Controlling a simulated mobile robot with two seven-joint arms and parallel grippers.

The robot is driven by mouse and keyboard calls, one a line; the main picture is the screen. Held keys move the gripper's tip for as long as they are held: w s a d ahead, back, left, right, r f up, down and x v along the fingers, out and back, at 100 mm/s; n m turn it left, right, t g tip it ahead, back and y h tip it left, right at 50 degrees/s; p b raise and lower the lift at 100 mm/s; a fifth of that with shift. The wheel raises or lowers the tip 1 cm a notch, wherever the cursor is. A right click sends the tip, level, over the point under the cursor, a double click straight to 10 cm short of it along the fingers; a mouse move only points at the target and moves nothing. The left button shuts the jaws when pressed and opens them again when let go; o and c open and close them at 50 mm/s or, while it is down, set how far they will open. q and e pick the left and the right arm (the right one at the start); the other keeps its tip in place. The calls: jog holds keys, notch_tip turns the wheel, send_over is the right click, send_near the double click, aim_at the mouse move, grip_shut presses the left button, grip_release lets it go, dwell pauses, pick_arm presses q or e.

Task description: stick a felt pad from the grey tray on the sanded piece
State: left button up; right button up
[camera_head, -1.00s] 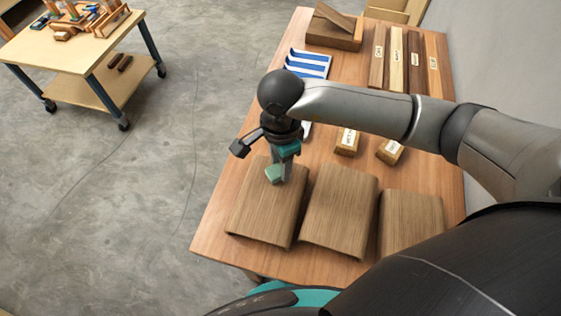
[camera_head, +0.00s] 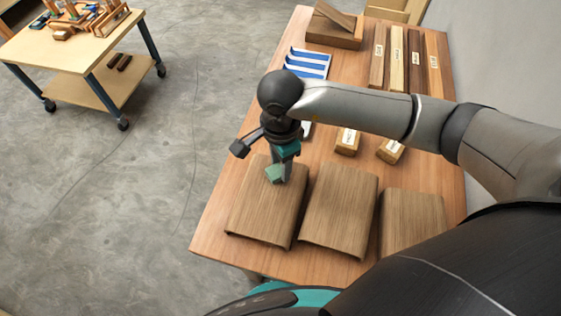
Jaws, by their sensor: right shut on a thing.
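My right gripper (camera_head: 281,175) points down over the far part of the left bent wooden piece (camera_head: 262,215). It is shut on a small pale green pad (camera_head: 274,173), which is at or just above the wood; I cannot tell whether they touch. A middle bent piece (camera_head: 340,212) and a right bent piece (camera_head: 412,220) lie beside it in a row. I cannot tell by looks which is sanded. My right arm crosses the table and hides part of it. A small pale grey-white thing (camera_head: 307,130) shows beneath the arm, too covered to identify. My left gripper is out of view.
A blue-and-white striped tray (camera_head: 307,63) stands at the back of the wooden table (camera_head: 215,222). Several labelled wood strips (camera_head: 397,60), two labelled blocks (camera_head: 347,141) and a wooden stand (camera_head: 334,30) are also there. A wheeled cart (camera_head: 85,60) stands apart at left.

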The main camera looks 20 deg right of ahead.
jog(key=shift+f, duration=0.1)
jog(key=o, duration=1)
jog(key=shift+o, duration=0.2)
jog(key=shift+r+p, duration=2.35)
jog(key=shift+r, duration=1.2)
jog(key=shift+s+f, duration=0.1)
